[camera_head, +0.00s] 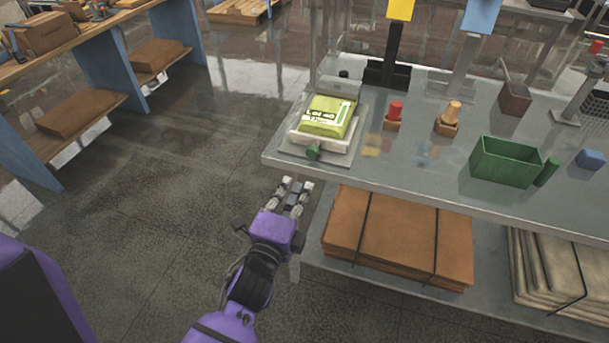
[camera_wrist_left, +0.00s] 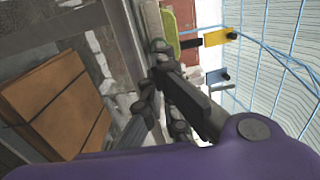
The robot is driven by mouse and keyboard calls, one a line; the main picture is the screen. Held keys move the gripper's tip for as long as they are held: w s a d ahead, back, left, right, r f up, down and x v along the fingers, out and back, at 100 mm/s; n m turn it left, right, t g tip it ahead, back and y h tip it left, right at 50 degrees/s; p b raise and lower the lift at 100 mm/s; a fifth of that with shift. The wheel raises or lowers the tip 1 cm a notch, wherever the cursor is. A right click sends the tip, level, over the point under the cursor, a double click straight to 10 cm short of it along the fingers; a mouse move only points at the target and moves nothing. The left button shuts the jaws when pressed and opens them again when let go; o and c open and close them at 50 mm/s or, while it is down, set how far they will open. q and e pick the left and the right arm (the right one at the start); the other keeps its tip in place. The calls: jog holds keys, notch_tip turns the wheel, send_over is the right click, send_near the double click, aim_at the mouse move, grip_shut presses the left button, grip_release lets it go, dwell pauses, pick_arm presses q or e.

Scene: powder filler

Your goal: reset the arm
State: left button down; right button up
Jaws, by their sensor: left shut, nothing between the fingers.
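My left arm is purple and reaches up from the bottom of the head view. Its left gripper (camera_head: 295,187) is shut and empty. It hangs in the air beside the left front corner of the grey metal table (camera_head: 400,172), apart from everything. The gripper also shows in the left wrist view (camera_wrist_left: 158,85), with the table edge and a green item beyond it. My right gripper is not in view.
A green-yellow packet (camera_head: 327,115) lies on a pale device at the table's left end. A green bin (camera_head: 505,162), red piece (camera_head: 394,111) and orange piece (camera_head: 451,114) stand farther right. Brown cardboard (camera_head: 395,238) lies on the lower shelf. Open floor (camera_head: 150,200) is left of the gripper.

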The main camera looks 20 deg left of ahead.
pick_arm(q)
jog(key=s, duration=0.4)
jog(key=shift+a+b, duration=0.1)
jog(key=shift+b, duration=0.2)
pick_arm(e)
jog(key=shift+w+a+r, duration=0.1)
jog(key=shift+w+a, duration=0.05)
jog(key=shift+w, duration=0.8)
pick_arm(q)
jog(key=s+a+f+n+g+p, duration=0.2)
jog(key=s+f+n+g, duration=0.45)
jog(key=f+n, duration=0.65)
jog(key=s+f+n+g, duration=0.1)
jog(key=s+f, duration=0.2)
jog(key=s, duration=0.3)
jog(key=s+a+f+n+g+p, duration=0.1)
jog(key=s+f+n, duration=0.1)
jog(key=s, duration=0.5)
jog(key=s+f+n+g, duration=0.1)
jog(key=s+f+n, duration=0.1)
jog(key=s+f, duration=0.2)
jog(key=shift+s+a+f, duration=0.25)
jog(key=shift+s+f, duration=0.1)
jog(key=shift+s, duration=0.85)
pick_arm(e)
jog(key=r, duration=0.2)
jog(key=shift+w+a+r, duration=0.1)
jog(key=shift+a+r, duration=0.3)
